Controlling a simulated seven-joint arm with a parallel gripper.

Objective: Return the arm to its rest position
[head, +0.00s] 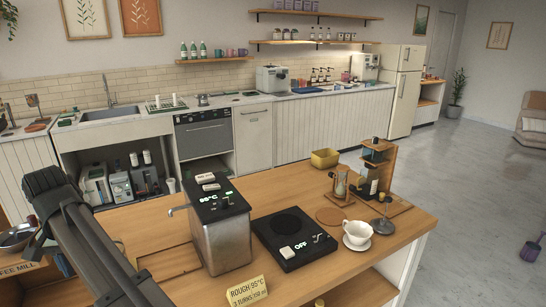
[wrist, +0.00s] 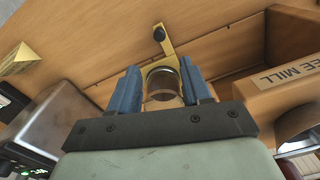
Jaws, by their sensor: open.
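My dark arm (head: 85,245) reaches across the left foreground in the head view, and its gripper is out of that frame. In the wrist view my gripper (wrist: 160,70) has two blue fingers standing apart. A clear round glass-like piece with a brass-coloured bracket (wrist: 167,50) shows in the gap between them. I cannot tell how far beyond the fingertips it lies or whether a finger touches it. The gripper appears open, with no clear hold on anything.
The metal kettle unit (head: 220,240) and black scale (head: 295,238) stand on the wooden counter. A white cup (head: 357,232) and wooden stand (head: 378,165) are to the right. The wrist view shows a mill box (wrist: 285,80) right and yellow sign (wrist: 18,60) left.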

